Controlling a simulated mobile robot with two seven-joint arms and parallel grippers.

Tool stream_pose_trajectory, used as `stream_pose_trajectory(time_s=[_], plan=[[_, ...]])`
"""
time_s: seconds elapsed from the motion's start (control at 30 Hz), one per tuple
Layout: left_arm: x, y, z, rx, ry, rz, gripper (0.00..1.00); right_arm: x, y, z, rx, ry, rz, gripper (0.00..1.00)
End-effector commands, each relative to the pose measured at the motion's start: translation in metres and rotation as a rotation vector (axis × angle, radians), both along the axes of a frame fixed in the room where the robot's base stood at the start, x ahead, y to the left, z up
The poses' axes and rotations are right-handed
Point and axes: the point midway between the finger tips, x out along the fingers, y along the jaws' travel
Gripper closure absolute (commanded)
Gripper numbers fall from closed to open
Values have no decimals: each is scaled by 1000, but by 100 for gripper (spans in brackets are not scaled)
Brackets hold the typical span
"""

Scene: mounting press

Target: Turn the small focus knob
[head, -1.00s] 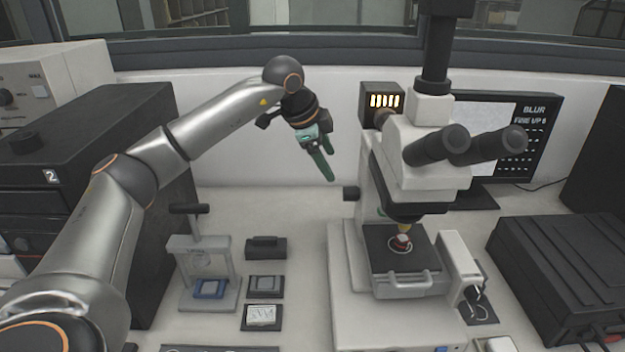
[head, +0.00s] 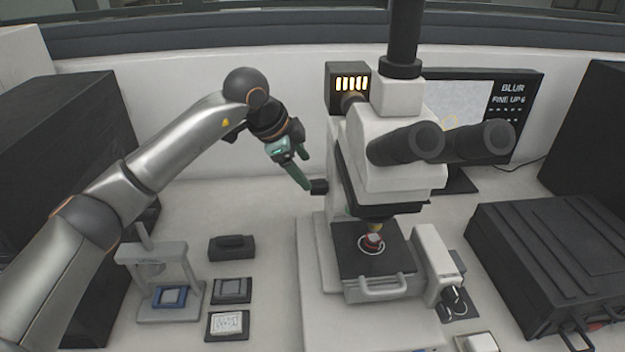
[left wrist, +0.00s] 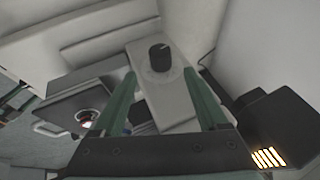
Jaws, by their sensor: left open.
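A small black knob (head: 319,187) sticks out from the left side of the white microscope (head: 385,150). In the left wrist view the knob (left wrist: 160,57) is a short black cylinder with a pale mark, on a light grey panel. My left gripper (head: 308,171) has green fingers and is open, with its tips close to the knob in the head view. In the left wrist view the knob shows between and beyond the open fingers (left wrist: 159,75). Whether a finger touches it, I cannot tell. My right gripper is not in view.
The microscope stage (head: 355,262) holds a small red sample. More black knobs (head: 453,299) are at its right front. A lit lamp box (head: 348,84) stands behind. A monitor (head: 505,110) reads "BLUR". A small press (head: 160,275) and dark trays stand front left.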

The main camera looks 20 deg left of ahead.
Motion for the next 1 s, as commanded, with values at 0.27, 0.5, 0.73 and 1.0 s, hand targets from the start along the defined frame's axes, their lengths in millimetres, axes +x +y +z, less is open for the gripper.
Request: stream_pose_trajectory(time_s=[0.27,0.5,0.73,1.0], plan=[[23,-13,-45,0,3,-1,24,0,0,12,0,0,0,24],[32,-17,-63,-1,1,-1,24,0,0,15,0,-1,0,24],[33,-18,-65,0,0,-1,24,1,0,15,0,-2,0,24],[33,-17,-64,0,0,0,48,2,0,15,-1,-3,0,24]])
